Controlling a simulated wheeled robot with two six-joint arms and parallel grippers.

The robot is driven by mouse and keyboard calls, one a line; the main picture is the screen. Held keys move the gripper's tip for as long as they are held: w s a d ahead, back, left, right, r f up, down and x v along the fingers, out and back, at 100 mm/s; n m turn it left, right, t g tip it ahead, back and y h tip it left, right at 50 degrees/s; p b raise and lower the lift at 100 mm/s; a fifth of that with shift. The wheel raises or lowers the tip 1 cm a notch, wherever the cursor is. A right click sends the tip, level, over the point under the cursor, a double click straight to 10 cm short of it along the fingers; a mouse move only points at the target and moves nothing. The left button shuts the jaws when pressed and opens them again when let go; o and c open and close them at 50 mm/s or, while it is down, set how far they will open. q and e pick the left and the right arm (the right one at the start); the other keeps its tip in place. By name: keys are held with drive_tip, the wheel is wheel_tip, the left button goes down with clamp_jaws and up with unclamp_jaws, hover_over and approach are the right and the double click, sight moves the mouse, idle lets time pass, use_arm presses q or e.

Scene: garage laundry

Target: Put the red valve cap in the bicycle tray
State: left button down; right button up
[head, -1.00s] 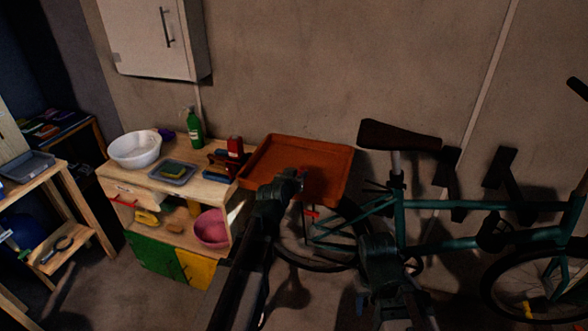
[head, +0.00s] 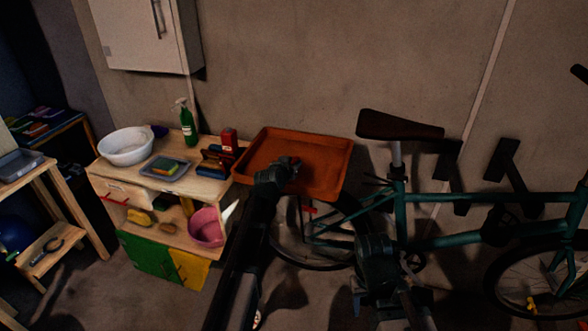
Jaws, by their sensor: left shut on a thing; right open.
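The bicycle tray (head: 322,188), a shallow orange-brown tray with raised rims, is by the rear of the green bicycle (head: 445,241), beside the wall. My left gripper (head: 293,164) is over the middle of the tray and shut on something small. The red valve cap cannot be made out clearly; the gripper hides what it holds. I cannot tell whether the fingertips touch the tray's floor. My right gripper (head: 372,292) is open, low in front of the bicycle's rear wheel, and its fingers are dark and hard to make out.
A wooden bench (head: 211,188) left of the tray holds a white bowl (head: 126,147), a green spray bottle (head: 188,125), a grey dish (head: 160,172) with a sponge, and red and blue items. A pink bowl (head: 206,228) is below. A white cabinet (head: 125,35) hangs above.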

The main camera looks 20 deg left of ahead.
use_arm(q)
drive_tip(key=shift+r, duration=0.1)
drive_tip(key=shift+f, duration=0.25)
drive_tip(key=c, duration=0.7)
unclamp_jaws()
drive_tip(key=shift+r, duration=0.1)
drive_tip(key=shift+o, duration=0.2)
